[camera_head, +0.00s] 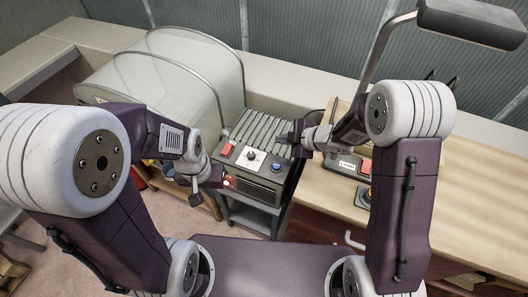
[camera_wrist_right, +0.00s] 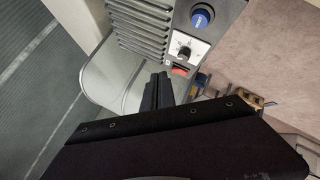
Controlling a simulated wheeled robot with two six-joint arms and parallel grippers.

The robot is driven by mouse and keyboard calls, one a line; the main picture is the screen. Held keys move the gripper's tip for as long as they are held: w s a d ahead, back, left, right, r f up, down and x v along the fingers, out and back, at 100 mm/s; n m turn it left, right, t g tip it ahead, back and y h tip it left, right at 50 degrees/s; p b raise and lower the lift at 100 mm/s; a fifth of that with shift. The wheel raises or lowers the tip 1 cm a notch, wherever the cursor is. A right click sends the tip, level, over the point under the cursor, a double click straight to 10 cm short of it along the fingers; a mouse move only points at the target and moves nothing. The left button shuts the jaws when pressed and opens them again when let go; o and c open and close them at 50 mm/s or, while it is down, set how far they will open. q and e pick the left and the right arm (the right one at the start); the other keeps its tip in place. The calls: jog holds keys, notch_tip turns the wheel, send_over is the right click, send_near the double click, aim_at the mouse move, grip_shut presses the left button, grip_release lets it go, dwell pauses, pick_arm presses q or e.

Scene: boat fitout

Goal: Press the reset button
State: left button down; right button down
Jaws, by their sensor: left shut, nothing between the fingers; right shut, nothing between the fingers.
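A dark machine with a sloped control panel (camera_head: 240,162) stands in the middle of the head view. The panel carries a blue round button (camera_head: 276,167), a black knob on a white plate (camera_head: 251,155) and a red switch (camera_head: 227,149). In the right wrist view the blue button (camera_wrist_right: 201,18) has pale lettering too small to read. My right gripper (camera_head: 284,138) is shut and empty above the machine's slatted top, beyond the blue button and apart from it. Its dark fingers also show in the right wrist view (camera_wrist_right: 158,90). My left gripper (camera_head: 216,178) is shut, low beside the machine's left front.
A clear curved hood (camera_head: 165,85) stands behind left. A wooden counter (camera_head: 470,200) on the right holds a grey box (camera_head: 345,165) with a red button (camera_head: 366,167). A lamp (camera_head: 470,22) overhangs the counter. Floor (camera_head: 165,215) shows at the left front.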

jog(key=b, duration=0.7)
send_over(279, 167)
notch_tip(279, 167, down, 9)
jog(key=shift+w+a+f, duration=0.1)
jog(key=shift+f, duration=0.05)
jog(key=shift+f+b, duration=0.5)
jog(key=shift+f, duration=0.05)
dwell(1.5)
jog(key=shift+f, duration=0.4)
